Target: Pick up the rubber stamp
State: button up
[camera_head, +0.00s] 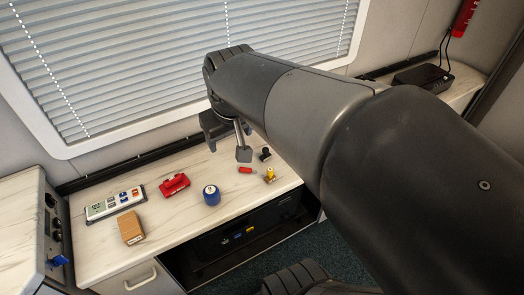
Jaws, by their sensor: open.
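My gripper (229,150) is open and hangs above the back of the counter. One grey fingertip shows clearly; the rest is partly hidden by my arm. A small black knobbed object (264,155) stands on the counter just right of the gripper and may be the rubber stamp, though it is too small to be sure. A small yellow object with a dark base (269,175) stands in front of it. I see no object between the fingers.
The counter (100,255) also holds a red item (245,170), a larger red tool (174,184), a blue round container (211,196), a tan block (132,228) and a white meter (115,204). Window blinds (150,60) rise behind. My arm hides the counter's right part.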

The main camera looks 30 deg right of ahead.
jog(key=w+d+f+g, duration=0.2)
jog(key=w+d+f, duration=0.25)
jog(key=w, duration=0.45)
jog(key=n+g, duration=0.1)
jog(key=g, duration=0.1)
send_over(266, 148)
jog(key=shift+y, duration=0.4)
jog(key=f, duration=2.1)
jog(key=shift+w+a, duration=0.1)
jog(key=shift+a, duration=0.2)
jog(key=shift+d+f, duration=0.15)
jog(key=shift+f, duration=0.1)
notch_tip(266, 148, down, 11)
jog(key=shift+r, duration=0.15)
jog(key=shift+c, duration=0.3)
jog(key=c, duration=1)
jog(key=shift+r, duration=0.1)
